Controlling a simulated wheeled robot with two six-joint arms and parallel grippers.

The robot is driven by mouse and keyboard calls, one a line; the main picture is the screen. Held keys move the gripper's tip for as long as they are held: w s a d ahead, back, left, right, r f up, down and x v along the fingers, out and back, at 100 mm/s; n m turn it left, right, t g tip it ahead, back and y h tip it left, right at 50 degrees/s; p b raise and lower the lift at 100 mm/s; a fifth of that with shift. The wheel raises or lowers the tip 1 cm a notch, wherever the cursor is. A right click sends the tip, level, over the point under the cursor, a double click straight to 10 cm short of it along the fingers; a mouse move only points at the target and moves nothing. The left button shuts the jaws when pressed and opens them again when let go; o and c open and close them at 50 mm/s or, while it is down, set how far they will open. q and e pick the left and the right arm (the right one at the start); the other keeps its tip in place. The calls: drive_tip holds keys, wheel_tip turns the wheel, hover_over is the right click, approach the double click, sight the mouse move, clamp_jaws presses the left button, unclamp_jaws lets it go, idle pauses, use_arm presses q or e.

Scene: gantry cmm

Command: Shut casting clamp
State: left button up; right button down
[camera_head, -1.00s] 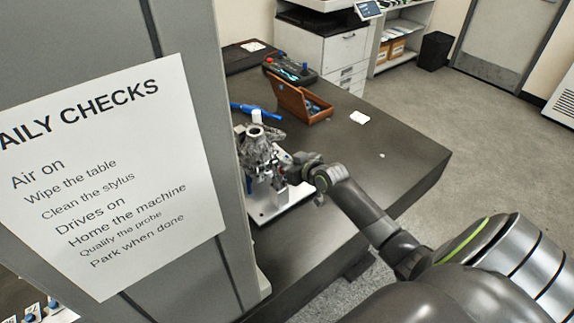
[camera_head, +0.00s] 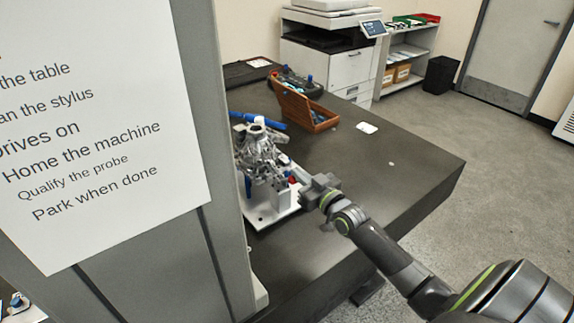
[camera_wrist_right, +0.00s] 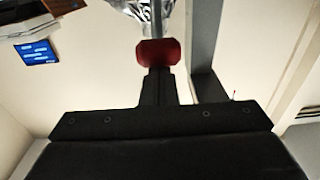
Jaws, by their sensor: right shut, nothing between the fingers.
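The grey metal casting (camera_head: 259,152) stands on a white fixture plate (camera_head: 262,218) on the dark table. The clamp's red part (camera_head: 292,181) shows small beside the casting; in the wrist view the red grip (camera_wrist_right: 158,52) is large and upright-looking. My right gripper (camera_head: 303,178) is at the right side of the fixture, next to the red part. In the wrist view my shut fingers (camera_wrist_right: 157,80) are empty and end just under the red grip; I cannot tell whether they touch it. The clamp's arm angle is too small to tell. My left gripper is out of view.
A grey column with a checklist sheet (camera_head: 95,130) blocks the left side. An open brown box (camera_head: 303,108), a control box with a joystick (camera_head: 296,82) and a white card (camera_head: 367,127) lie behind on the table (camera_head: 400,165).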

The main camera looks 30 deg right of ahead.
drive_tip(key=s+f+t+b, duration=0.3)
drive_tip(key=f+t+b, duration=0.2)
drive_tip(key=b, duration=0.7)
drive_tip(key=shift+d+f, duration=0.15)
drive_tip(key=shift+f, duration=0.25)
drive_tip(key=shift+s+f, duration=0.1)
idle(0.5)
